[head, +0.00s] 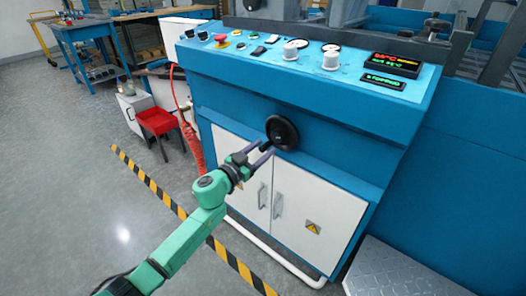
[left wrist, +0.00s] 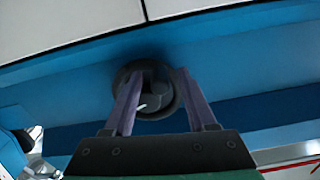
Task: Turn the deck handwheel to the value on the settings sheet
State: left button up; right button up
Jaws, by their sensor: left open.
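A black round handwheel (head: 285,130) is on the blue front of the machine, below the sloped control deck (head: 215,60). My left gripper (head: 266,149) is open at the lower left of the handwheel, its fingers pointing at it. In the left wrist view the handwheel (left wrist: 152,108) shows between the two open purple fingers of my left gripper (left wrist: 157,74), with a small pale mark on its face. I cannot tell whether the fingers touch it. I cannot make out a settings sheet. My right gripper is not in view.
The deck carries buttons, a red emergency stop (head: 221,39), white knobs (head: 331,58) and a lit display (head: 392,64) too small to read surely. White cabinet doors (head: 305,215) with handles are below the handwheel. A red stool (head: 158,122) and striped floor tape (head: 165,197) are at left.

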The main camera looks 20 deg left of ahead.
pick_arm(q)
jog(key=shift+w+d, duration=0.15)
jog(key=shift+w, duration=0.15)
grip_shut()
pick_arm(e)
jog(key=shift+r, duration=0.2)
